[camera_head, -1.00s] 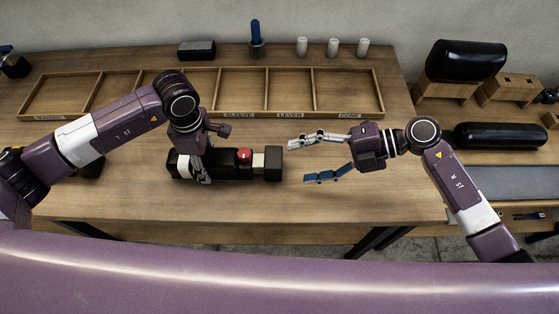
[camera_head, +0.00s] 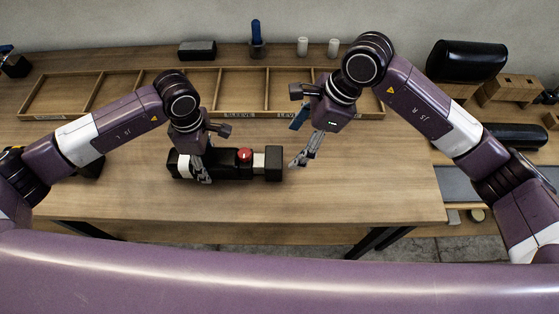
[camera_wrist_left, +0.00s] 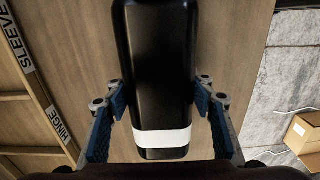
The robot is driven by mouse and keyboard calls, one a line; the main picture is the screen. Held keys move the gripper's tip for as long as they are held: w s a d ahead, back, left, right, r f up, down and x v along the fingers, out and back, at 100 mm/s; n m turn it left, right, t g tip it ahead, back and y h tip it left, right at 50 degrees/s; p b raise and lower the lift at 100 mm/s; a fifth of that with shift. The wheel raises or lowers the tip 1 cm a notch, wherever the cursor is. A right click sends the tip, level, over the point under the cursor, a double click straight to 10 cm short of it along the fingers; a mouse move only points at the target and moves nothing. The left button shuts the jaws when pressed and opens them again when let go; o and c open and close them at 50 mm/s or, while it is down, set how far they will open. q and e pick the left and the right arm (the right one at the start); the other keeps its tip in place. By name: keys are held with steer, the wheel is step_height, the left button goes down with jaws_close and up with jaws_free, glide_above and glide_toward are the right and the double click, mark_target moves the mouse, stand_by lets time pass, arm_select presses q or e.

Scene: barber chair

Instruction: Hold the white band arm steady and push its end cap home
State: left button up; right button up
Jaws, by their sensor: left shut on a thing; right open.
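The white band arm (camera_head: 222,168) lies on the bench, a long black body with a white band (camera_wrist_left: 163,137) near its left end. A red knob (camera_head: 245,155) sits on top. The black end cap (camera_head: 273,163) is at its right end, with a pale section (camera_head: 258,161) showing between cap and body. My left gripper (camera_head: 203,174) is shut on the black body near the band; the wrist view shows its blue-padded fingers on both sides. My right gripper (camera_head: 298,142) is open and empty, pointing down just right of the end cap; its fingers are partly hidden.
A wooden tray (camera_head: 195,115) with labelled compartments lies behind the arm. Two white cylinders (camera_head: 303,46), a blue-handled tool (camera_head: 256,35) and a dark block (camera_head: 197,50) stand at the back. Black cushions (camera_head: 466,60) are at right. The front bench is clear.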

mark_target(280, 163)
steer(key=x, duration=1)
steer(key=shift+a+f, duration=0.2)
